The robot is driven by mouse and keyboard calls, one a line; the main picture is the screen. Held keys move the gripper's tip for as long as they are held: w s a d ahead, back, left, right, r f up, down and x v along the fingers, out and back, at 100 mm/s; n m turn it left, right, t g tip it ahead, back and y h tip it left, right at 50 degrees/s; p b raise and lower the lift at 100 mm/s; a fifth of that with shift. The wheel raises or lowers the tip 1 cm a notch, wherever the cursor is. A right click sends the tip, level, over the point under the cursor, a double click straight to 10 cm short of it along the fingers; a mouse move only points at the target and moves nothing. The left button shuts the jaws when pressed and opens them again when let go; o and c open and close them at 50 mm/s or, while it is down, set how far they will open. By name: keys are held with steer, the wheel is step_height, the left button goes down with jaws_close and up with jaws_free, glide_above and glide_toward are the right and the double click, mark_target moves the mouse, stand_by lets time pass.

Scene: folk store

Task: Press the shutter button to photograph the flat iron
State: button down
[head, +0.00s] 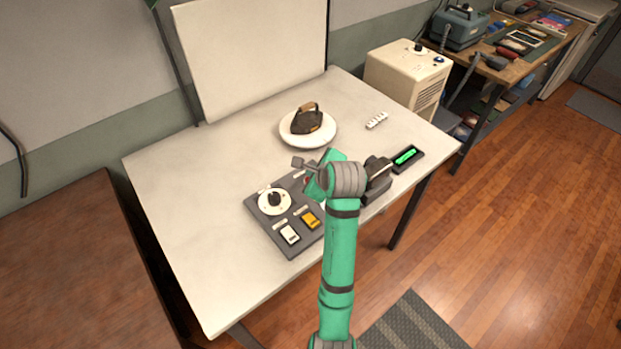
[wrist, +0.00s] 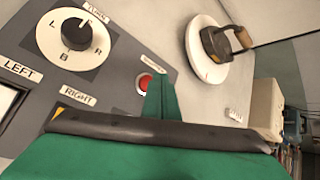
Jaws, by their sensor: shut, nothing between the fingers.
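The flat iron (head: 306,121), dark with a brown handle, sits on a round white turntable (head: 328,137) at the back of the table. The iron (wrist: 217,45) and turntable (wrist: 193,62) also show in the wrist view. A grey control panel (head: 262,228) lies near the front. On it is a red button (wrist: 145,84) with a small label that I cannot read, partly hidden by my fingers. My gripper (wrist: 162,85) is shut and empty, its green fingertips over or just beside that button. I cannot tell whether they touch it. In the head view my arm covers part of the panel.
The panel also has a dial (head: 275,201) and white (head: 290,233) and yellow (head: 311,219) switches. A black box with a green bar (head: 405,158) and a small white strip (head: 377,120) lie to the right. A white backdrop (head: 250,55) stands behind.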

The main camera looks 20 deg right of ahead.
steer(key=shift+w, duration=0.1)
steer(key=shift+d, duration=0.15)
steer(key=shift+a, duration=0.3)
steer(key=shift+d, duration=0.15)
steer(key=shift+s+d+f, duration=0.15)
steer(key=shift+s+f, duration=0.05)
steer(key=shift+f, duration=0.15)
stand_by(0.4)
steer(key=shift+w+f, duration=0.15)
steer(key=shift+f, duration=0.05)
stand_by(0.3)
